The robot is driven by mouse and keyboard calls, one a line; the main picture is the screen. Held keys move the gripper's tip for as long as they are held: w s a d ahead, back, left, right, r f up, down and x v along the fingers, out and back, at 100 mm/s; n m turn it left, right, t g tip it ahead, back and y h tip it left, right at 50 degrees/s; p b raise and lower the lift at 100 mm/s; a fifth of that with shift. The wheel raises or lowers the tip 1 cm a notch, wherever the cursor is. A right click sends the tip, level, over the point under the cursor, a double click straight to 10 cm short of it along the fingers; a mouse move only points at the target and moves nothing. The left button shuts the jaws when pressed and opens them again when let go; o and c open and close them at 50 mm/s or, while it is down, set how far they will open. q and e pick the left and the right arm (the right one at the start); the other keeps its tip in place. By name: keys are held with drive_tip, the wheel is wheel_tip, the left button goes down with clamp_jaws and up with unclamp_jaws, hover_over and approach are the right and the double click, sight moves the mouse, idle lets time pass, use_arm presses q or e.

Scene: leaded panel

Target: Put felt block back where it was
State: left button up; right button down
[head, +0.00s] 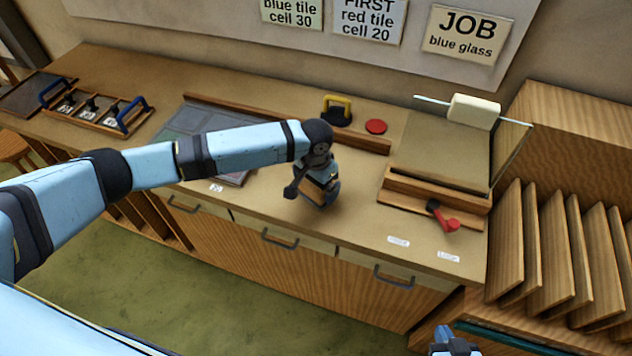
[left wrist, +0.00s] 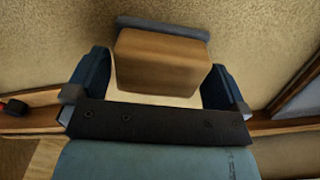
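The felt block is a wooden block (left wrist: 160,62) with a grey felt strip along its far edge in the left wrist view. It sits between the two blue fingers of my left gripper (left wrist: 160,88), which appear closed on its sides. In the head view my left gripper (head: 318,198) hangs over the middle of the bench, with the tan block (head: 313,189) partly hidden by it. Whether the block touches the bench is hard to tell. My right gripper (head: 455,345) shows only as blue tips at the bottom edge, its opening unclear.
The leaded panel frame (head: 172,128) lies behind my left arm. A yellow-handled black tool (head: 337,110) and red disc (head: 376,126) are behind the gripper. A wooden fixture (head: 432,195) with a red-handled lever (head: 447,222) stands right. Bench top before the small labels (head: 398,241) is clear.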

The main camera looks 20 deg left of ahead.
use_arm(q)
wheel_tip(320, 180, up, 12)
drive_tip(key=shift+b, duration=0.45)
drive_tip(key=shift+r, duration=0.1)
idle(0.3)
drive_tip(key=s+d+f+m+t+h, duration=0.1)
drive_tip(key=s+d+f+h, duration=0.15)
drive_tip(key=s, duration=0.45)
drive_tip(key=s+d+f+t+h, duration=0.1)
drive_tip(key=s+d+f, duration=0.2)
drive_tip(key=s, duration=0.4)
drive_tip(key=s+a+f+n+t+y, duration=0.1)
drive_tip(key=s+a+n+t+y, duration=0.2)
drive_tip(key=s+a, duration=1.3)
drive_tip(key=w+d+f+t+h+p, duration=0.2)
drive_tip(key=w+d+f+t, duration=0.3)
drive_tip(key=f, duration=0.5)
drive_tip(key=shift+d+f+t+p, duration=0.15)
drive_tip(key=shift+d+t+p, duration=0.25)
drive_tip(key=shift+d+p, duration=0.6)
drive_tip(key=shift+w+d+h, duration=0.1)
drive_tip(key=shift+d+h, duration=0.1)
drive_tip(key=shift+h, duration=0.05)
